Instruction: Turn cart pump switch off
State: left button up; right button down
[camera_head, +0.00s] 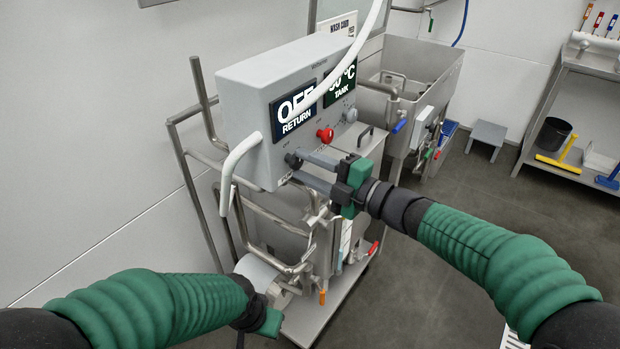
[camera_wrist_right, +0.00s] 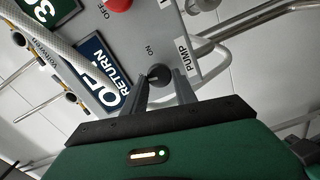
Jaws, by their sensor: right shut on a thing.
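The black pump switch knob (camera_head: 292,160) sits at the lower left of the grey control box (camera_head: 245,100) on the cart. In the right wrist view the knob (camera_wrist_right: 158,74) is beside the labels "PUMP" and "ON". My right gripper (camera_head: 297,166) is at the box face with its two grey fingers on either side of the knob, shut on it. The fingers (camera_wrist_right: 160,88) partly hide the knob. My left gripper (camera_head: 268,322) is low beside the cart, mostly hidden behind its own arm, and its fingers do not show clearly.
A red knob (camera_head: 325,135) and a grey knob (camera_head: 350,115) lie farther right on the box. A white hose (camera_head: 335,75) crosses the displays; the left one reads "OFF RETURN". Steel cart pipes (camera_head: 265,245) run below. A steel tank (camera_head: 410,65) stands behind.

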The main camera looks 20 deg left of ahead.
jog(key=shift+a+r+n+b, duration=0.1)
jog(key=shift+r+n+b, duration=0.05)
jog(key=shift+n+b, duration=1.1)
jog(key=c, duration=1.4)
grip_release()
jog(key=o, duration=0.4)
jog(key=shift+w+a+f, duration=0.15)
jog(key=shift+a+f, duration=0.05)
jog(key=shift+a, duration=0.1)
